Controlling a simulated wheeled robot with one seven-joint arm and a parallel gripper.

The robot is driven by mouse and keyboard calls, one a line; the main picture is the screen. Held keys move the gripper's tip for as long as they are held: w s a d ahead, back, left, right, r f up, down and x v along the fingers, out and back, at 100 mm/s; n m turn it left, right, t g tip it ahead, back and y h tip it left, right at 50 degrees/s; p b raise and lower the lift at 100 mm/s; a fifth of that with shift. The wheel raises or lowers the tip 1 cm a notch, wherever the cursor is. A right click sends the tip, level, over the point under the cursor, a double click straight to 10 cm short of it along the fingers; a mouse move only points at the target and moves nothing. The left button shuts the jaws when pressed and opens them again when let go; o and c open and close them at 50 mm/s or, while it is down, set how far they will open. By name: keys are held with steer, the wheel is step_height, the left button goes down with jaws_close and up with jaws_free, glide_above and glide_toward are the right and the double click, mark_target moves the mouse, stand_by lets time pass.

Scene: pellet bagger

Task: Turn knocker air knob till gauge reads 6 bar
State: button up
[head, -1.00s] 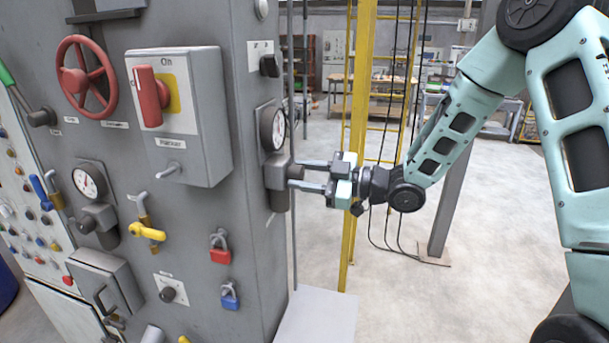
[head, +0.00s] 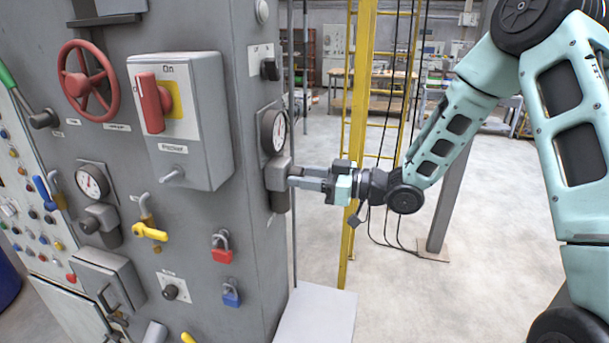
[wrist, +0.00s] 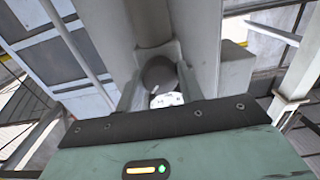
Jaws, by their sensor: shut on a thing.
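The dark round air knob (wrist: 160,73) shows in the wrist view between my two fingers. In the head view, my gripper (head: 293,182) reaches the regulator body (head: 277,178) on the right side face of the grey cabinet, with its fingers shut on the knob. The knob itself is hidden there by the fingers. A white-faced gauge (head: 278,131) sits just above the regulator; its reading is too small and slanted to tell. In the wrist view, part of a white gauge face (wrist: 167,100) shows below the knob, mostly cut off by my gripper.
A second gauge (head: 92,182) with a knob below it is on the cabinet's front. A grey box with a red handle (head: 152,102), a red handwheel (head: 88,80) and padlocks are also there. A yellow post (head: 359,120) stands behind my gripper; hanging cables are near.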

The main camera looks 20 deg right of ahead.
stand_by(0.3)
steer(key=o, duration=1)
steer(key=shift+b+v, duration=3.15)
steer(key=shift+v, duration=5.6)
